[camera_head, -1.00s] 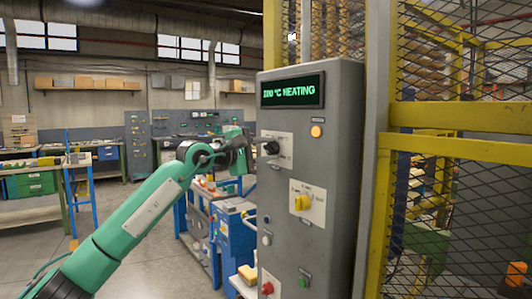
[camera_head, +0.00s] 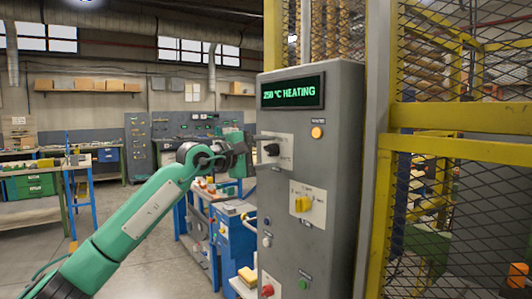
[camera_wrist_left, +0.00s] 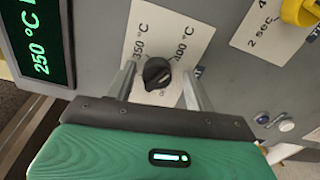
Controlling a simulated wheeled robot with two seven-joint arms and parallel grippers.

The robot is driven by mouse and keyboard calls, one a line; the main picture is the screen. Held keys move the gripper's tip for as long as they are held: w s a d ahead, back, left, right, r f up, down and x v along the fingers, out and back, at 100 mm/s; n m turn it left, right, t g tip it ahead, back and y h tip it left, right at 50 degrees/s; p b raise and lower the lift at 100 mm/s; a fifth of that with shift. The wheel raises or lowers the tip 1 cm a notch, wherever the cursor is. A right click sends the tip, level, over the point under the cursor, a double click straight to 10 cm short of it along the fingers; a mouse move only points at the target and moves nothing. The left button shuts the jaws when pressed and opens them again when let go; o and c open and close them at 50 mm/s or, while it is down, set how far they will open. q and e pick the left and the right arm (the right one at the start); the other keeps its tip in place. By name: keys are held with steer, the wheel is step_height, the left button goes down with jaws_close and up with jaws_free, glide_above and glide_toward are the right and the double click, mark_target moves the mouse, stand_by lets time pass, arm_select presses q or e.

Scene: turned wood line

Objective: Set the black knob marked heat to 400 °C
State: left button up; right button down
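The black heat knob (camera_head: 271,149) sits on a white plate on the grey control cabinet (camera_head: 338,180). In the left wrist view the knob (camera_wrist_left: 157,73) lies between 350 °C and 400 °C labels; which mark it points at is not clear. The display (camera_head: 292,91) reads 250 °C HEATING. My left gripper (camera_head: 262,145) is at the plate. In the left wrist view its two fingers (camera_wrist_left: 159,75) are apart, one on each side of the knob, with gaps showing, so it is open. My right gripper is not in view.
Below the knob is a yellow rotary switch (camera_head: 302,203) on its own white plate. An orange lamp (camera_head: 317,132) and red and green buttons (camera_head: 304,283) are also on the cabinet. A yellow mesh fence (camera_head: 460,142) stands right; a blue tool cart (camera_head: 237,240) stands left.

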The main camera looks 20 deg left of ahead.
arm_select(q)
steer(key=shift+r, duration=0.1)
steer(key=b+v, duration=0.2)
steer(key=v, duration=1.2)
steer(key=shift+b, duration=0.4)
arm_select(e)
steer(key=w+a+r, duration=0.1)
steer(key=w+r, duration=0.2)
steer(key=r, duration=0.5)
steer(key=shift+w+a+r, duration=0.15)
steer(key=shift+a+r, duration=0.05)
arm_select(q)
steer(key=shift+w, duration=0.1)
